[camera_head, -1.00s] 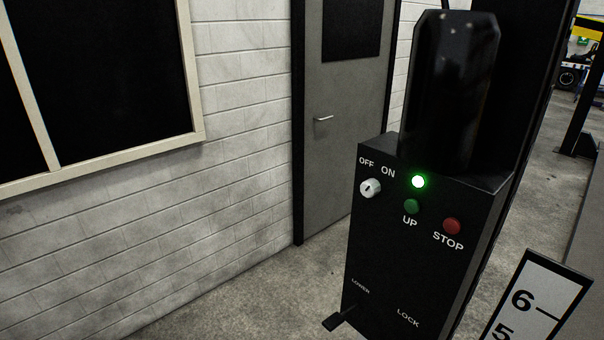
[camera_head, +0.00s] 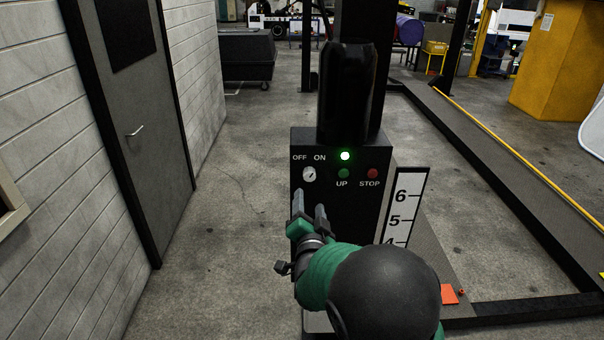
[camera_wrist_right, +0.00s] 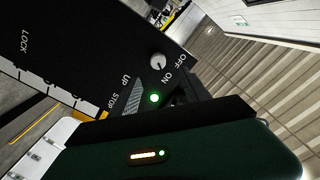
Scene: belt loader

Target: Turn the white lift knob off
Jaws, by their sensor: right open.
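The white lift knob (camera_head: 309,174) is on the front of the black control box (camera_head: 340,215), under the OFF and ON labels. Its pointer mark leans toward the ON side. The green light (camera_head: 345,156) beside it is lit. My right gripper (camera_head: 309,198) is open and empty, just below the knob and apart from it in the head view. The right wrist view also shows the knob (camera_wrist_right: 158,62) clear of the fingers, with the lit green light (camera_wrist_right: 154,98) near the gripper body. My left gripper is not in view.
The green UP button (camera_head: 344,174) and red STOP button (camera_head: 373,174) are right of the knob. The lower lever (camera_head: 282,268) sticks out at the box's lower left. A numbered scale (camera_head: 406,205) stands right of the box. Open floor lies to its left, before the grey door (camera_head: 130,120).

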